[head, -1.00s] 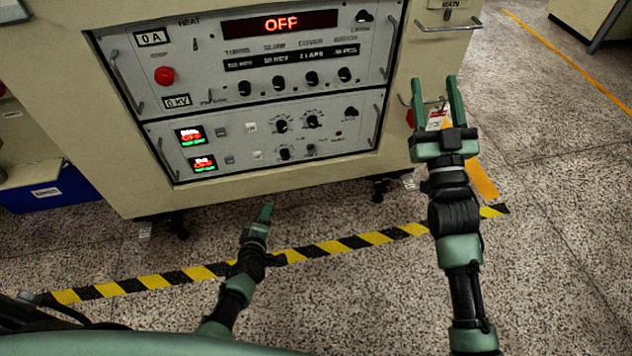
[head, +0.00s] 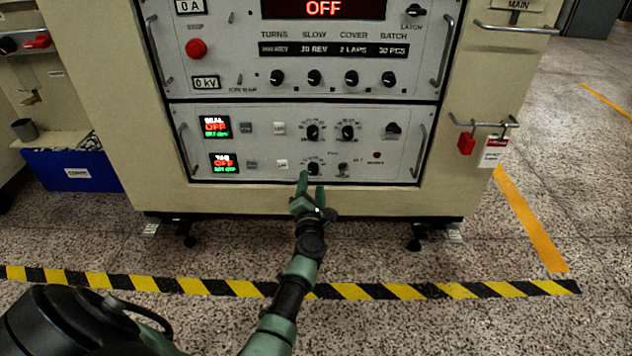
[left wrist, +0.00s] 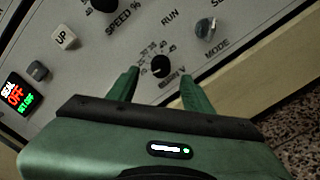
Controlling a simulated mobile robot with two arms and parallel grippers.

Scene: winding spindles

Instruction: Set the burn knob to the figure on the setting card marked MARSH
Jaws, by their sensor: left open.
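A small black knob (head: 313,168) with a ring of figures sits low on the lower panel; in the left wrist view it shows between the finger tips (left wrist: 160,66). My left gripper (head: 312,184) is open just in front of this knob, one finger on each side in the wrist view. I cannot tell whether the fingers touch anything. No card marked MARSH is readable. My right gripper is out of view.
A mode knob (left wrist: 205,27) lies right of the gripper. Two larger knobs, one of them the speed knob (head: 313,132), sit above. Metal handles flank the panel. A red lock (head: 466,143) and a tag (head: 494,151) hang at right. A blue bin (head: 75,171) stands left.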

